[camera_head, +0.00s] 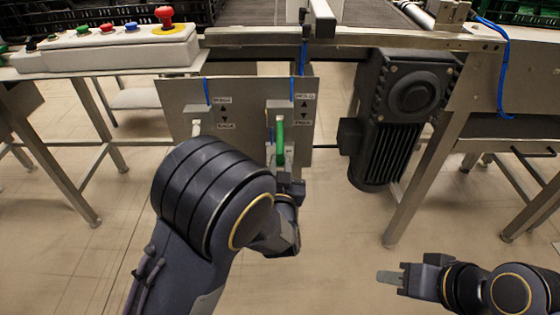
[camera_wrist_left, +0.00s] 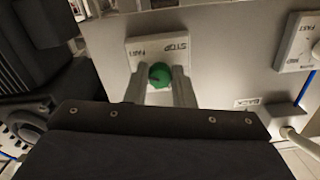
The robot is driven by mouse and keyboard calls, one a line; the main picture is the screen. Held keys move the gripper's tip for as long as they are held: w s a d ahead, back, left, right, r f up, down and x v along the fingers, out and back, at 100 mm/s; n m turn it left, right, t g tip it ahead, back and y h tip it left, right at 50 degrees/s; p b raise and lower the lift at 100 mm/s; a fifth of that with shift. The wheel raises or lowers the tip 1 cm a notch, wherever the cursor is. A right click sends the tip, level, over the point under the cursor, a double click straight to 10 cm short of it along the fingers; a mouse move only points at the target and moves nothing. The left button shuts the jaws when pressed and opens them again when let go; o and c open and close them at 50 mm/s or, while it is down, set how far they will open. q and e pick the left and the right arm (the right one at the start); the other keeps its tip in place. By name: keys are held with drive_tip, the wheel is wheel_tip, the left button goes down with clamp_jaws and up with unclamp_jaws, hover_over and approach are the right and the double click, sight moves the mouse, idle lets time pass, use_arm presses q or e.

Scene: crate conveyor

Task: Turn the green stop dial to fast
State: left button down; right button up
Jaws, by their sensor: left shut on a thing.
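The green dial (camera_head: 279,142) sits on a small pale plate (camera_head: 279,108) fixed to a grey panel under the conveyor. In the left wrist view the green dial (camera_wrist_left: 160,74) lies between the two fingers of my left gripper (camera_wrist_left: 160,84), which is shut on it. Its plate (camera_wrist_left: 158,50) reads STOP and FAST, upside down in that view. The dial's pointer cannot be made out clearly. In the head view my left gripper (camera_head: 284,172) is partly hidden by its own wrist. My right gripper (camera_head: 390,277) is low at the right, away from the panel.
A second pale plate with a white lever (camera_head: 195,124) is on the panel (camera_head: 232,92) to the left. A dark motor (camera_head: 400,120) hangs to the right. A button box (camera_head: 110,45) with a red mushroom button (camera_head: 164,14) is at the upper left. Open floor lies below.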

use_arm(q)
drive_tip(key=shift+m+p, duration=0.35)
drive_tip(key=shift+m, duration=0.45)
drive_tip(key=shift+f, duration=0.1)
drive_tip(key=c, duration=1.2)
unclamp_jaws()
drive_tip(key=shift+c, duration=0.2)
drive_tip(key=s+p, duration=0.1)
drive_tip(key=s, duration=0.7)
drive_tip(key=shift+w, duration=0.1)
